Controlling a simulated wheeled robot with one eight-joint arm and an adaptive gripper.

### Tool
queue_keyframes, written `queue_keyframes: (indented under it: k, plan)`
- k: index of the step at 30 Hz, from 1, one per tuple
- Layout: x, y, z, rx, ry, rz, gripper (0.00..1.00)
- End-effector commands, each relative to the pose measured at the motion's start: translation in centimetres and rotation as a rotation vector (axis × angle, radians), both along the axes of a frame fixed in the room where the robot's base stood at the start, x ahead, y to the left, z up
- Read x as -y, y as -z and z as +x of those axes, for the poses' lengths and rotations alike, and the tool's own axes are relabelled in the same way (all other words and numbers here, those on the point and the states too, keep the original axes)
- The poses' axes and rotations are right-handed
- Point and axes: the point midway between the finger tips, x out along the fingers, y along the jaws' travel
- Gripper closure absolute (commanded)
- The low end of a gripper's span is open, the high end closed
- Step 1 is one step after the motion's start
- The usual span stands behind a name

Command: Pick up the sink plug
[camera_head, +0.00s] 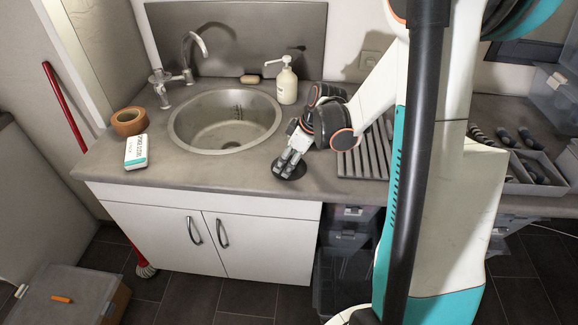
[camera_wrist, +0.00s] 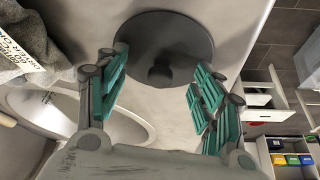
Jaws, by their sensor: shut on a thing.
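The sink plug (camera_head: 289,169) is a dark round disc on the grey countertop, right of the sink and near the front edge. In the wrist view the plug (camera_wrist: 163,50) is a dark grey disc with a round knob in its middle. My gripper (camera_head: 290,162) reaches down over it from the right. In the wrist view my gripper (camera_wrist: 158,92) has teal-padded fingers on either side of the plug, shut on it at its edges. Any gap between plug and counter cannot be made out.
The round sink (camera_head: 226,120) lies left of my gripper, with a soap bottle (camera_head: 287,82) behind. A ribbed rack (camera_head: 362,155) stands close right. Bare counter (camera_head: 215,176) lies in front of the sink.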

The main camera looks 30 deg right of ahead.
Motion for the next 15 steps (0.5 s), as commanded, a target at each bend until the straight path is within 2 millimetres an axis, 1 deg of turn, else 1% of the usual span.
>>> queue_keyframes:
  k: [8,13,14,15]
  plan:
    - [0.03,0.27,-0.04,-0.001,-0.001,-0.003,0.61]
    - [0.04,-0.12,-0.05,-0.001,-0.001,-0.003,0.62]
    - [0.04,-0.30,-0.05,-0.001,-0.001,-0.003,0.69]
    - [0.04,-0.62,-0.03,-0.001,-0.001,-0.003,0.82]
